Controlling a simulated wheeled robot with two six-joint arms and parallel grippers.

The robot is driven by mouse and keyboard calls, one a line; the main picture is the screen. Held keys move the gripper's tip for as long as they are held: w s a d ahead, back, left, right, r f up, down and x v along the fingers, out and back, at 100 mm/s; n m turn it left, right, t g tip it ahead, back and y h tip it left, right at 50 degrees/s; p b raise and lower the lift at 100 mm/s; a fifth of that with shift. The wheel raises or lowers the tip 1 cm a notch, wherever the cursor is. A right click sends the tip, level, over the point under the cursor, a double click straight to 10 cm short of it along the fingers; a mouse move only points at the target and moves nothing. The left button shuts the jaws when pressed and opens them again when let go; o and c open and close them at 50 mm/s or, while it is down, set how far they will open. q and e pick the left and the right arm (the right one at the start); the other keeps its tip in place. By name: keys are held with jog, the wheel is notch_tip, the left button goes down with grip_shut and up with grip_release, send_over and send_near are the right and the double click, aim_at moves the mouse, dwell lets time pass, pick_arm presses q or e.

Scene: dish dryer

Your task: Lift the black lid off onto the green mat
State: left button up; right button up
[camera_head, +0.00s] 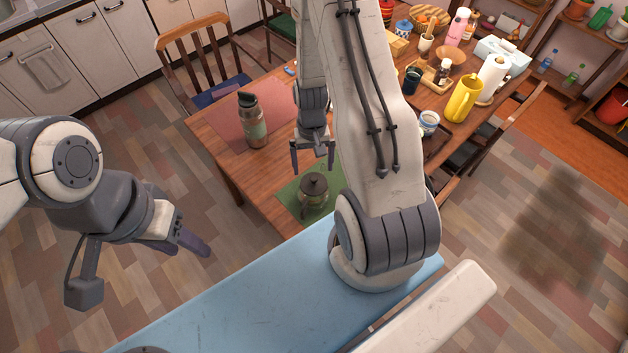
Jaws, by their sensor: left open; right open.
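A small dark pot (313,201) stands upright on the green mat (291,197) near the table's front corner. The black lid (314,184), with a round knob, sits on top of the pot. My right gripper (313,168) hangs just above and behind the lid in the picture, pointing down with its fingers spread and nothing between them. I cannot tell the exact height gap between the fingertips and the knob. My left gripper (188,246) is at the lower left, off the table over the floor, open and empty. My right arm hides part of the table right of the mat.
A green and grey bottle with a black top (252,121) stands on a reddish placemat (225,113) left of the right gripper. A yellow pitcher (463,100), a cup (429,123), a paper towel roll (491,78) and other kitchenware crowd the table's far right. A chair (205,55) stands behind.

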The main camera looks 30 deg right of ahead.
aim_at(314, 178)
jog(key=shift+s+f+p, duration=0.15)
jog(key=shift+f+p, duration=0.15)
jog(key=shift+f, duration=1.25)
jog(key=shift+s+f+p, duration=0.1)
jog(key=shift+f+p, duration=0.2)
jog(key=shift+f, duration=1.25)
jog(key=shift+a, duration=0.1)
jog(key=c, duration=1.3)
